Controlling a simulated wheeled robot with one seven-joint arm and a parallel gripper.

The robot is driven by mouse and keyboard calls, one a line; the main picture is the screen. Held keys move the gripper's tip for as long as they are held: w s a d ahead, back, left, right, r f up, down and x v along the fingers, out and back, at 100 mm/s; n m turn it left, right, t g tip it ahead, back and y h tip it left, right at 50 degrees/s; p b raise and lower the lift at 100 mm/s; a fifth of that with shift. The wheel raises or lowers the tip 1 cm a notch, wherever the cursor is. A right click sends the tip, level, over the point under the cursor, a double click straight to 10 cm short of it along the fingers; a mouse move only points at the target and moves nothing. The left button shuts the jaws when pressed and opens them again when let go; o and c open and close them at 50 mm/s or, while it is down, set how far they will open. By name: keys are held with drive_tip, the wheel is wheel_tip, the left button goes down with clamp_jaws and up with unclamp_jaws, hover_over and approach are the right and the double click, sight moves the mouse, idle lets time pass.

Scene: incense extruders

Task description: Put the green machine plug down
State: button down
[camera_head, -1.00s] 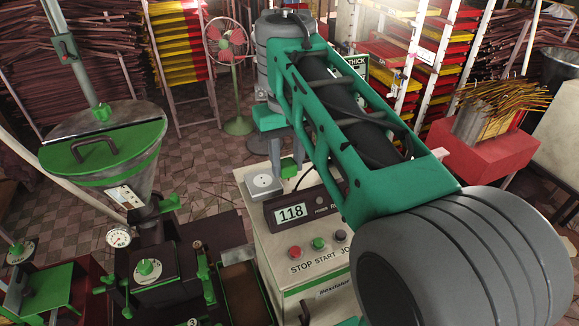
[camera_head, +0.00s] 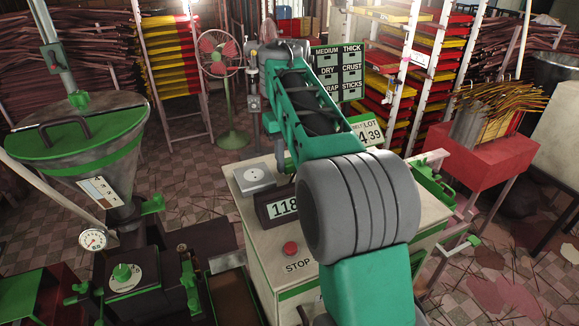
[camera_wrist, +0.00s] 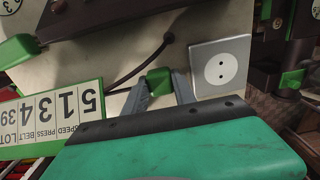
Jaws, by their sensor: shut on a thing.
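The green machine plug (camera_wrist: 158,80) shows in the wrist view between the two grey fingers of my gripper (camera_wrist: 161,92), which is shut on it. A dark cable runs from it up to the pale cabinet (camera_wrist: 110,50). I cannot tell whether the plug touches the cabinet.
A number sign (camera_wrist: 52,118) stands close to my gripper in the wrist view. In the head view a display (camera_head: 278,208) and red stop button (camera_head: 290,249) are on the cabinet. A hopper machine (camera_head: 80,145) stands left, a fan (camera_head: 220,57) behind, a red stand (camera_head: 480,155) right.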

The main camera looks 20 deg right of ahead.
sight(290, 162)
drive_tip(key=shift+f+b, duration=0.45)
drive_tip(key=shift+b, duration=0.1)
drive_tip(key=shift+f, duration=0.1)
drive_tip(key=c, duration=1)
unclamp_jaws()
wheel_tip(290, 162, up, 14)
drive_tip(key=f+p, duration=0.1)
drive_tip(key=p, duration=1.2)
drive_tip(key=s+a+f+t, duration=0.1)
drive_tip(key=s+a, duration=0.1)
drive_tip(key=s, duration=0.1)
drive_tip(key=s+a+f+t, duration=0.1)
drive_tip(key=s+a, duration=0.1)
drive_tip(key=s, duration=0.2)
drive_tip(key=s+a+f, duration=0.1)
drive_tip(key=s+a, duration=0.1)
drive_tip(key=s, duration=0.2)
drive_tip(key=shift+s+a+f+t+h+b, duration=0.1)
drive_tip(key=shift+a+f+t+h+b, duration=0.2)
drive_tip(key=shift+a+f+t+b, duration=0.1)
drive_tip(key=shift+t, duration=0.8)
drive_tip(key=s+a+f, duration=0.1)
drive_tip(key=s+f, duration=0.1)
drive_tip(key=s+a+f, duration=0.1)
drive_tip(key=s+f, duration=0.1)
drive_tip(key=s+a+f, duration=0.2)
drive_tip(key=shift+f, duration=0.4)
